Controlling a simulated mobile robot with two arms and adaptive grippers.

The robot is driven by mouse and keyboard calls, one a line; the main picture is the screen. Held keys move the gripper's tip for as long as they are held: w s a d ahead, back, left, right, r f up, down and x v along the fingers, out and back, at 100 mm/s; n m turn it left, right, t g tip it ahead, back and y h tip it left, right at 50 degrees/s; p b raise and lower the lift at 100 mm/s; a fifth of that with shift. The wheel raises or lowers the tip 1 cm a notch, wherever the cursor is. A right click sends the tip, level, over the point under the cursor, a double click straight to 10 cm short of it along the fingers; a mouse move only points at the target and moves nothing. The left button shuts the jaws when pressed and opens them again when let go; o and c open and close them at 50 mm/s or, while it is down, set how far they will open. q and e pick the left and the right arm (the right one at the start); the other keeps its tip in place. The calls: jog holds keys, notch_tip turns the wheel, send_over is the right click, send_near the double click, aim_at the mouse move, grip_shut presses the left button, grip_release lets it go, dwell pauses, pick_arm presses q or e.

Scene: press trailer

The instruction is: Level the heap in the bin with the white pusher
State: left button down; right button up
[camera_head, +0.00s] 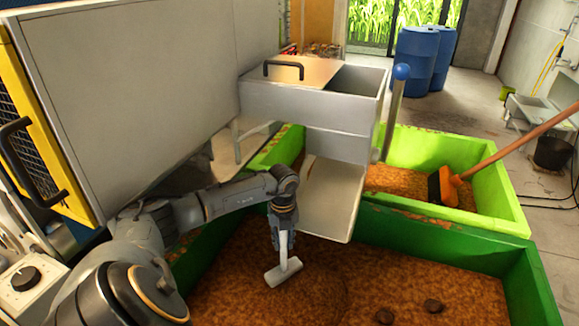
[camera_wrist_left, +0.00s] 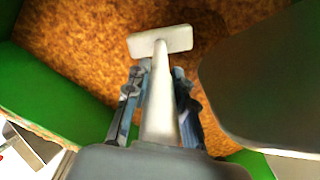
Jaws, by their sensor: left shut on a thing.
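My left gripper (camera_head: 282,226) reaches down over the dark green bin (camera_head: 440,238) and is shut on the handle of the white pusher (camera_head: 284,272). The left wrist view shows the pusher (camera_wrist_left: 160,42) with its handle running between the fingers (camera_wrist_left: 158,90) and its flat crosswise head ahead of them. The head is over the brown heap (camera_head: 250,265); I cannot tell whether it touches it. The heap fills the bin's left and middle part, with lower brown material to the right. My right gripper is not in view.
A metal chute (camera_head: 330,200) hangs over the bin's back edge, close to the gripper. A grey machine (camera_head: 150,80) stands at left.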

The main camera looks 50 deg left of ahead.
pick_arm(q)
jog(key=shift+s+a, duration=0.25)
jog(key=shift+a, duration=0.25)
jog(key=w+d+b, duration=0.1)
jog(key=w+d, duration=0.5)
jog(key=d, duration=0.6)
jog(key=w+d, duration=0.5)
jog(key=d, duration=0.6)
notch_tip(320, 180, up, 9)
jog(key=d+p, duration=0.1)
jog(key=p, duration=0.5)
jog(key=shift+w+f, duration=0.15)
jog(key=shift+w, duration=0.2)
jog(key=shift+d, duration=0.1)
dwell(0.5)
